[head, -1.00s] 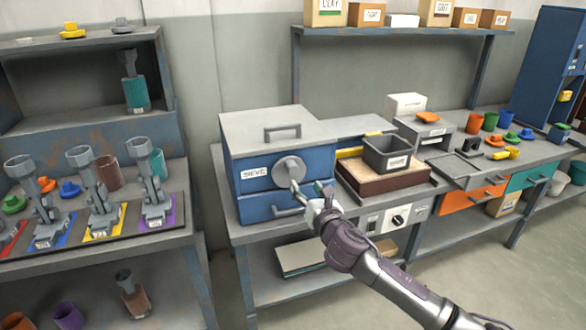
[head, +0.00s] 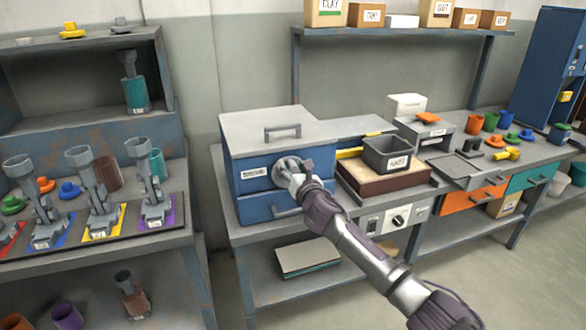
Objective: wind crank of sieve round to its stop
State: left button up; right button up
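The sieve (head: 252,150) is a blue box with a grey lid on the left part of the workbench. Its crank (head: 285,165) is a grey round hub with an arm on the front face, now pointing to the right. My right gripper (head: 297,178) is at the crank, with its fingers against or just in front of the hub's lower right. The fingers overlap the crank, so whether they close around its handle is hidden. My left gripper is not in view.
A blue drawer with a handle (head: 287,211) sits below the crank. A dark bin (head: 387,154) stands on a brown block to the right. A control panel with a knob (head: 398,221) is on the bench front. A rack with clamps (head: 103,216) stands at left.

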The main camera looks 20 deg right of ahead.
grip_shut()
